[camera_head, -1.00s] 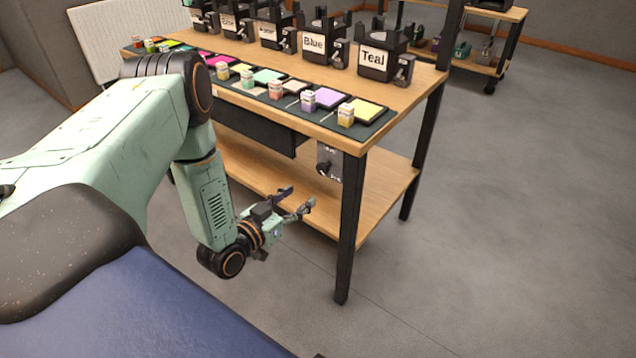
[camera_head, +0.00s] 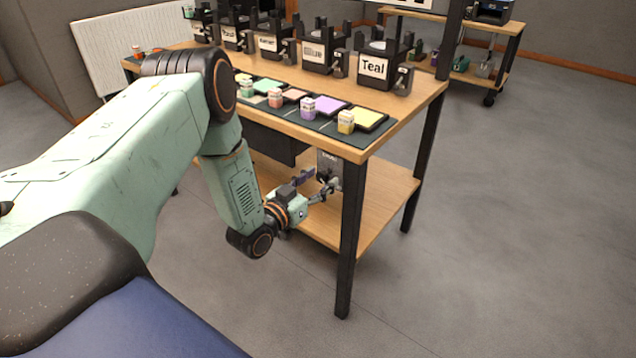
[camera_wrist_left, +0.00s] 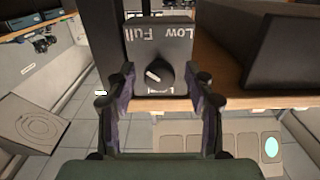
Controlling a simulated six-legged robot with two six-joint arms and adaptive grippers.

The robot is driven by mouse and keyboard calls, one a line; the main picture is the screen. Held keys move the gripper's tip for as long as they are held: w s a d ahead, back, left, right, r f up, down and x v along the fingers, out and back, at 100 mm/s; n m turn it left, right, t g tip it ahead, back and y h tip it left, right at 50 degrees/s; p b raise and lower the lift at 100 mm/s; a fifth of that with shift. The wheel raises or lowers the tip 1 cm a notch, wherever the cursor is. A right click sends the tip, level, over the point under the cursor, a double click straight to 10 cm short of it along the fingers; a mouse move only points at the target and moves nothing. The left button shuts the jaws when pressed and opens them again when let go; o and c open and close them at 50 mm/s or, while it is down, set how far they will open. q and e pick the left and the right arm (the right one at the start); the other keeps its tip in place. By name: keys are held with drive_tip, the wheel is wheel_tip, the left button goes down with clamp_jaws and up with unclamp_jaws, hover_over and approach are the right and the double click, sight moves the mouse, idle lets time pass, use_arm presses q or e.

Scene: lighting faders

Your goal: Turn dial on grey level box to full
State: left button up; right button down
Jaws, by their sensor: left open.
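The grey level box (camera_head: 328,160) hangs under the table top near the front leg, partly hidden by my left gripper. In the left wrist view the grey level box (camera_wrist_left: 181,38) shows upside down, with the words Low, Full and Level. Its black round dial (camera_wrist_left: 160,76) has a white pointer line aimed to the upper left in that view, on the side of the word Full. My left gripper (camera_head: 325,183) is open in front of the box. In the wrist view its two fingers (camera_wrist_left: 160,100) stand either side of the dial, apparently clear of it. My right gripper is not in view.
The wooden table (camera_head: 412,100) carries black stands labelled Teal and others, plus a dark mat with small bottles and colour pads. A dark box (camera_wrist_left: 285,60) under the top is beside the level box. The table leg (camera_head: 350,240) stands close to my gripper. Floor on the right is clear.

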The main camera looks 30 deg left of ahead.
use_arm(q)
drive_tip(key=shift+c, duration=0.4)
clamp_jaws()
drive_tip(key=shift+m+p, duration=0.55)
drive_tip(key=shift+m, duration=0.25)
drive_tip(key=shift+o, duration=0.4)
unclamp_jaws()
drive_tip(key=s, duration=1.2)
drive_tip(key=shift+a, duration=0.45)
